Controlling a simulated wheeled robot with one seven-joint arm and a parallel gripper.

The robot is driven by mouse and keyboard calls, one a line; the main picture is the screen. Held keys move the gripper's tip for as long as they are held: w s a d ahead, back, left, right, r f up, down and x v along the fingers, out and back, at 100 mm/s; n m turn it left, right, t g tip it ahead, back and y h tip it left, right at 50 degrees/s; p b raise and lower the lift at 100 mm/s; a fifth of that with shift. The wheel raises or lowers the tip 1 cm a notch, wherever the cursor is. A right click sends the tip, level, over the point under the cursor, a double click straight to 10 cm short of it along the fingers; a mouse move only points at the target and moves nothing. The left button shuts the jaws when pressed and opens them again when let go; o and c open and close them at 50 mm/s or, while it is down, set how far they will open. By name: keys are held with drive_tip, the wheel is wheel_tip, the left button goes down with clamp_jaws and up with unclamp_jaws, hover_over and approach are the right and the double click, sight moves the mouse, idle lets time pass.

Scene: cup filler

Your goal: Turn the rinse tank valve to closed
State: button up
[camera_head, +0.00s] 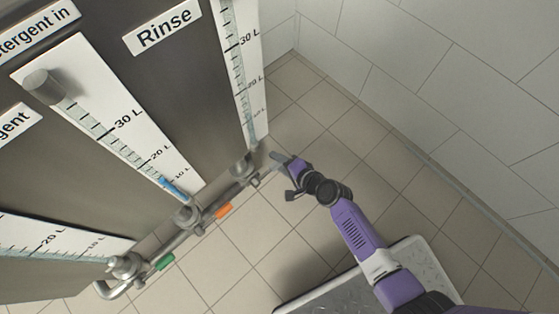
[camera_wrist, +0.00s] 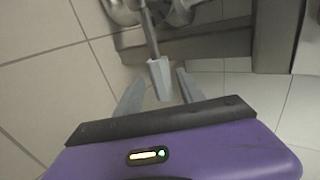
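The rinse tank (camera_head: 165,35) carries a "Rinse" label and a litre scale at the upper left of the head view. Its valve (camera_head: 243,167) sits at the bottom of its gauge, on the pipe. In the wrist view a lever with a pale grey grip (camera_wrist: 161,78) hangs down from the valve's metal body. My gripper (camera_head: 279,163) is at this valve in the head view. In the wrist view my gripper (camera_wrist: 160,88) is open, with one finger on each side of the lever's end. A gap shows on both sides, and I cannot tell how deep the grip sits between the fingers.
Other valves with an orange handle (camera_head: 223,211) and a green handle (camera_head: 165,262) lie along the same pipe (camera_head: 195,230). A metal frame beam (camera_wrist: 205,45) runs behind the lever.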

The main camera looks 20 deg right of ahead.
drive_tip(key=shift+r, duration=0.15)
drive_tip(key=shift+r, duration=0.1)
drive_tip(key=p+v, duration=0.3)
drive_tip(key=v, duration=0.4)
drive_tip(key=shift+s, duration=0.3)
drive_tip(key=shift+d+r, duration=0.1)
drive_tip(key=shift+d, duration=0.05)
drive_tip(key=s+d+r+n+t+h, duration=0.2)
drive_tip(key=r+n, duration=0.1)
drive_tip(key=r, duration=0.3)
drive_tip(key=s+d+r+n+t+h, duration=0.1)
drive_tip(key=s+d+r+n+h, duration=0.1)
drive_tip(key=d+r+n, duration=0.3)
drive_tip(key=s+a+r+n+t, duration=0.1)
drive_tip(key=s+a+r+n, duration=0.2)
drive_tip(key=s+r, duration=0.75)
drive_tip(key=s+a+r+n, duration=0.2)
drive_tip(key=s+r+n, duration=0.2)
drive_tip(key=s+r, duration=0.6)
wheel_tip(320, 180, up, 34)
drive_tip(key=p, duration=3.3)
drive_tip(key=shift+w, duration=0.5)
